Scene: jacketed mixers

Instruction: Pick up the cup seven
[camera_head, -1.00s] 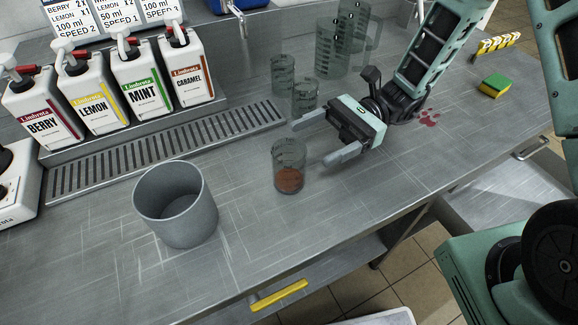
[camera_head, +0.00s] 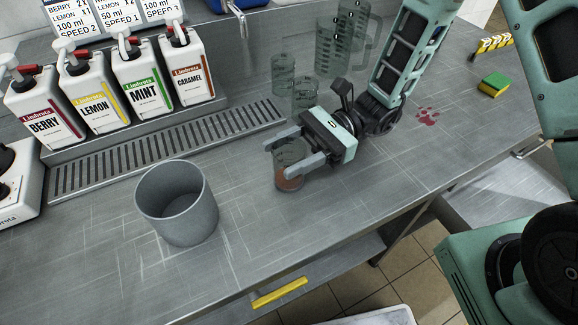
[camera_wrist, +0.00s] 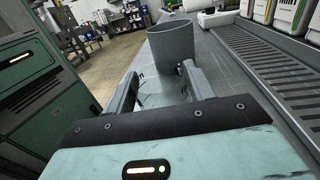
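A small clear measuring cup (camera_head: 289,183) with brown contents stands upright on the steel counter in the head view. I cannot read a number seven on it. My gripper (camera_head: 292,153) is low over the counter with its two fingers apart, one on each side of this cup. Whether the fingers touch the cup I cannot tell. In the wrist view, my gripper (camera_wrist: 160,88) shows its fingers spread, and the clear cup is hard to make out between them. Other clear cups (camera_head: 283,72) (camera_head: 305,95) stand behind my gripper.
A grey bucket (camera_head: 176,205) stands left of the cup; it also shows ahead in the wrist view (camera_wrist: 171,48). Syrup bottles (camera_head: 141,85) line the back behind a drain grate (camera_head: 165,150). Clear jugs (camera_head: 328,45) stand behind my gripper, and a sponge (camera_head: 494,84) lies right.

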